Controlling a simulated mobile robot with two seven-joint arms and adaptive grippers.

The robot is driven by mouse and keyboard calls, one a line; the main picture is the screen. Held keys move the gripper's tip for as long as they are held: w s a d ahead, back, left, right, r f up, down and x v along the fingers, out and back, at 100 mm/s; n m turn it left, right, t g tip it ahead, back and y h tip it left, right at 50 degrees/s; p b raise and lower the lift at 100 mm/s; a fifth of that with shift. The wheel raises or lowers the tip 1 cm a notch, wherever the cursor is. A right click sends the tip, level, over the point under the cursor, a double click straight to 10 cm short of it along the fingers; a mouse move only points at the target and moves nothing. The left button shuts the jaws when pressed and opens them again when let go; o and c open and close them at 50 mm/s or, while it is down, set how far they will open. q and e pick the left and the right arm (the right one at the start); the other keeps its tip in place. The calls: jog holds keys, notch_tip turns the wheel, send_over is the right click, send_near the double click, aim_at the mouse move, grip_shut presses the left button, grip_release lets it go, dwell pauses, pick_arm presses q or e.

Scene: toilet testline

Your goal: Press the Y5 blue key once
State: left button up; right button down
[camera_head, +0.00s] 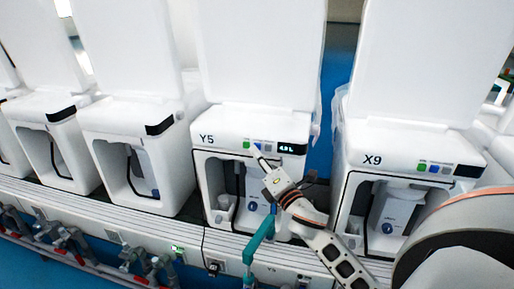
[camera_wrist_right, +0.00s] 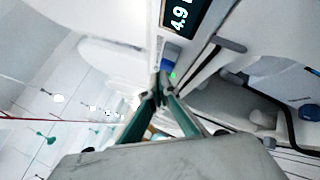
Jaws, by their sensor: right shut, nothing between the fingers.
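The Y5 machine (camera_head: 222,125) is white, with its label at the left of a front panel. The panel carries a green key (camera_head: 246,145), a blue key (camera_head: 258,146) and a lit display (camera_head: 292,148). My right gripper (camera_head: 261,156) is shut and empty, its tip at the panel just below the blue key. In the right wrist view, the shut fingertips (camera_wrist_right: 160,84) are close to the blue key (camera_wrist_right: 171,53) and a small green light or key (camera_wrist_right: 172,75). I cannot tell whether they touch the panel. My left gripper is not in view.
The X9 machine (camera_head: 385,140) stands to the right with similar keys. More white machines (camera_head: 125,120) stand to the left. Raised white lids rise behind. A teal bar (camera_head: 259,235) and pipe fittings (camera_head: 145,262) are along the bench front. A dark blue gap separates Y5 and X9.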

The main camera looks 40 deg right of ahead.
jog(key=shift+w+d, duration=0.3)
jog(key=shift+d, duration=0.05)
dwell(0.7)
jog(key=shift+s, duration=0.1)
jog(key=shift+s+a, duration=0.5)
jog(key=shift+a, duration=0.25)
jog(key=shift+s+a+p, duration=0.45)
jog(key=shift+s+a, duration=1.2)
jog(key=shift+a, duration=0.15)
